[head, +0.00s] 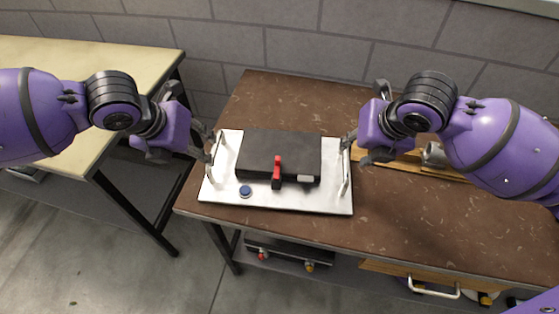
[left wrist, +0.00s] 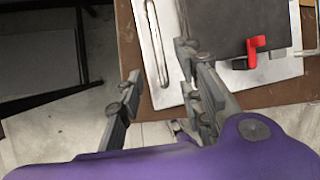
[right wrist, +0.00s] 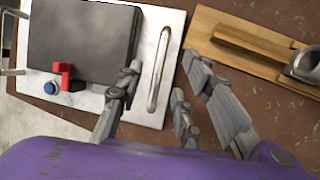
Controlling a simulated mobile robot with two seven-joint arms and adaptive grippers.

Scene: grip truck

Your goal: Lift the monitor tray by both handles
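The white monitor tray (head: 325,200) lies flat on the brown table, with a dark monitor box (head: 270,150), a red lever (head: 277,170) and a blue knob (head: 245,191) on it. Its left handle, a metal bar, shows in the left wrist view (left wrist: 157,45). Its right handle shows in the right wrist view (right wrist: 158,70). My left gripper (head: 213,147) is open at the left handle, its fingertips on either side of the bar in the wrist picture. My right gripper (head: 356,150) is open at the right handle, likewise on either side. I cannot tell whether any finger touches.
A wooden board with a metal part (right wrist: 250,50) lies on the table right of the tray. A cream-topped table (head: 90,60) stands to the left across a gap. A block wall is behind. The table's front edge (head: 300,228) runs close to the tray.

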